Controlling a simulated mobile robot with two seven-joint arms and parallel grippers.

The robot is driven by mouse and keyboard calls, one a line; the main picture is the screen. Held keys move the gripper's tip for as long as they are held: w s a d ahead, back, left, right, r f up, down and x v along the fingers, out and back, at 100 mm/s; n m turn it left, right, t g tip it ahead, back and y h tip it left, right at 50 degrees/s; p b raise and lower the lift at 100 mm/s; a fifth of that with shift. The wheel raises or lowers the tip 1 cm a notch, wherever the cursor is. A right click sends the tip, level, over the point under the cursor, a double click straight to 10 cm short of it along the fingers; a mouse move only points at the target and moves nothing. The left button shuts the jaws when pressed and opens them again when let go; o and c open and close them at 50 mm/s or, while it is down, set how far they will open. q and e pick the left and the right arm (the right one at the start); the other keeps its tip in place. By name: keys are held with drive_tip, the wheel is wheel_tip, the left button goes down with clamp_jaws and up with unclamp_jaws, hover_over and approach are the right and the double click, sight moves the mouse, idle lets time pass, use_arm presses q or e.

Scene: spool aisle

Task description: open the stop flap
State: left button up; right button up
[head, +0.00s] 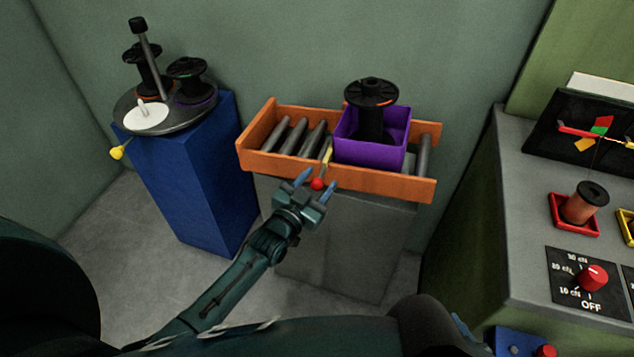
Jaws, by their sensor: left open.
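The stop flap (327,157) is a narrow yellow piece on the orange roller conveyor (255,163), with a red knob (317,184) at its near end. It stands just left of a purple crate (368,153) that holds a black spool (371,95). My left gripper (316,186) is open, with its blue-tipped fingers on either side of the red knob. I cannot tell whether they touch it. A small bluish part of my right gripper (467,333) seems to show at the bottom right; its jaws are not clear.
A blue pedestal (190,175) at the left carries a round turntable (172,121) with several black spools and a yellow knob (117,153). At the right, a grey bench (520,190) holds a copper spool (583,205) and a red dial (593,277). The conveyor's left rollers are bare.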

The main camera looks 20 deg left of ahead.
use_arm(q)
clamp_jaws()
idle(0.3)
use_arm(e)
drive_tip(key=shift+s+r, duration=0.1)
